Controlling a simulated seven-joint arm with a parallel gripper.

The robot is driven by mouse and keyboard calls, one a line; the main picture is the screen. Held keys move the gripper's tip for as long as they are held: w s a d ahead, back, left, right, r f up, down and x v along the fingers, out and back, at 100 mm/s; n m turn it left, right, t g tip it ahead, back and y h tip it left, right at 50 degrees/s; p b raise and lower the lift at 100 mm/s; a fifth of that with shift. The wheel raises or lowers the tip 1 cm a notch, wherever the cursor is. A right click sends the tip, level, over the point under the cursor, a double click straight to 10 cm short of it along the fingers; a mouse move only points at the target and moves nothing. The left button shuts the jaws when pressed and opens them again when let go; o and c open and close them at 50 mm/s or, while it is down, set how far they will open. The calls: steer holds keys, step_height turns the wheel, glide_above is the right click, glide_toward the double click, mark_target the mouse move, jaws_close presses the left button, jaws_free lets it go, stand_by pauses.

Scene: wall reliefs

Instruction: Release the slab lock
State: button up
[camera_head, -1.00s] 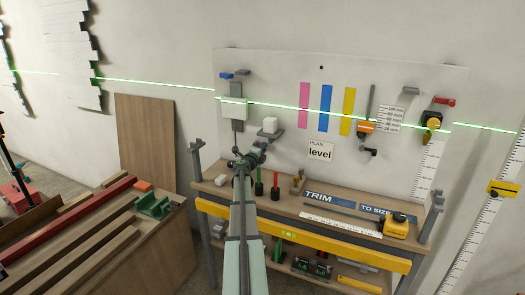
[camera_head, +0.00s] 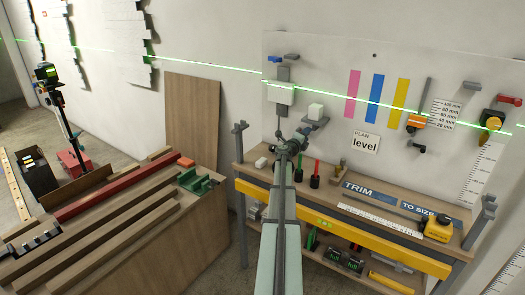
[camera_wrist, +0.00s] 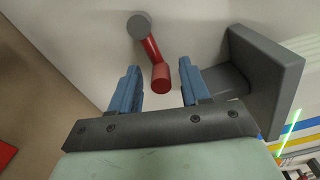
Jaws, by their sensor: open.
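A red crank lever (camera_wrist: 160,77) on a round grey pivot (camera_wrist: 139,26) stands out from the pale wall in the wrist view. I cannot tell from its look alone whether it is the slab lock. My gripper (camera_wrist: 160,68) is open, with its two blue fingers on either side of the lever's free end; contact does not show.
A grey bracket (camera_wrist: 265,75) stands close to the right finger. In the head view a white block (camera_head: 316,111) rests on a small grey shelf. The workbench (camera_head: 345,182) with tools is below.

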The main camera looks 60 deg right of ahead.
steer(key=f+m, duration=0.1)
steer(key=m, duration=0.2)
steer(key=w+f+m, duration=0.1)
steer(key=m, duration=0.2)
steer(key=w+f+m, duration=0.1)
steer(key=m, duration=0.2)
steer(key=shift+f+m, duration=0.3)
steer(key=shift+f, duration=0.1)
steer(key=m, duration=0.1)
steer(key=w+m, duration=0.1)
steer(key=f+m, duration=0.1)
steer(key=m, duration=0.1)
steer(key=shift+w, duration=0.25)
steer(key=w+m, duration=0.1)
steer(key=m, duration=0.3)
steer(key=shift+w, duration=0.35)
steer(key=a, duration=1.3)
steer(key=shift+s+a, duration=0.1)
steer(key=shift+a, duration=0.3)
steer(key=w+a+f+n+t+y, duration=0.2)
steer(key=w+a+n+t, duration=0.7)
steer(key=w+a+n, duration=0.3)
steer(key=shift+w+a+f+y, duration=0.2)
steer(key=shift+w+y, duration=0.1)
steer(key=shift+w, duration=1.5)
